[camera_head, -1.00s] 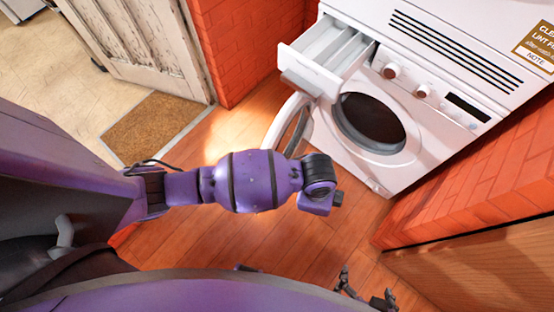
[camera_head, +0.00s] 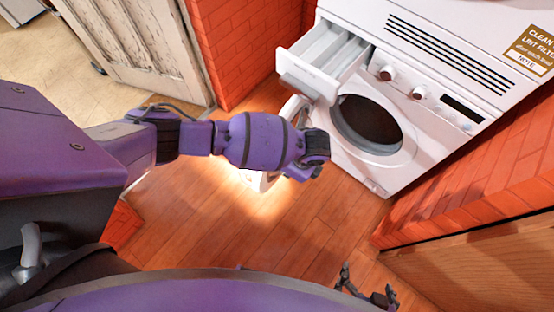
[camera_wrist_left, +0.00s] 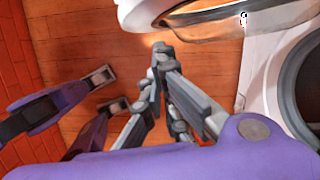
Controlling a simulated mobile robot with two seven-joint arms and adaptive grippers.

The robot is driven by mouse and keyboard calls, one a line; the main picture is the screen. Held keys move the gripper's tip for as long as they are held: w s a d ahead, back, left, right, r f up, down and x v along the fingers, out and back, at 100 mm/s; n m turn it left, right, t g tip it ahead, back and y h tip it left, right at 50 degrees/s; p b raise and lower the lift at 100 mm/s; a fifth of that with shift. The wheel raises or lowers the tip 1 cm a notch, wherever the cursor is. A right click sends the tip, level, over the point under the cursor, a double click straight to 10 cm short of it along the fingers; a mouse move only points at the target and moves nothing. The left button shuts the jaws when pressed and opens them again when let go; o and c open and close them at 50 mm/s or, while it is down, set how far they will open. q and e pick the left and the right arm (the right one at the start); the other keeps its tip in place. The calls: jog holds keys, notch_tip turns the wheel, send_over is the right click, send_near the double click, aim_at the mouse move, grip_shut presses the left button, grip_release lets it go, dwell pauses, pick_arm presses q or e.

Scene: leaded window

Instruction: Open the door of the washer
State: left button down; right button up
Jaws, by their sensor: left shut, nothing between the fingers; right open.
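The white washer (camera_head: 350,165) stands at the upper right with its round drum opening (camera_head: 368,122) exposed. Its door (camera_head: 262,181) stands open at the left, mostly hidden behind my left arm. In the left wrist view the door's rim and glass (camera_wrist_left: 235,14) cross the top, and the drum opening shows at the right edge. My left gripper (camera_wrist_left: 160,52) is shut and empty, below the door rim in that picture; I cannot tell whether it touches the door. In the head view it is hidden beneath my left wrist. My right gripper (camera_head: 368,290) is open and empty at the bottom, apart from the washer.
The washer's detergent drawer (camera_head: 308,80) is pulled out above the door. Red brick walls (camera_head: 480,190) stand right of the washer and behind it at left. A wooden panel (camera_head: 480,265) is at lower right. The wooden floor (camera_head: 240,225) in front is clear.

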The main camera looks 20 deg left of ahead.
pick_arm(q)
jog(key=shift+w+a+r, duration=0.15)
jog(key=shift+w+a, duration=0.15)
jog(key=shift+a, duration=0.5)
jog(key=shift+w+a+r, duration=0.15)
jog(key=shift+w+a, duration=0.1)
jog(key=shift+a, duration=0.55)
pick_arm(e)
jog(key=shift+w+r, duration=0.45)
jog(key=shift+r, duration=0.05)
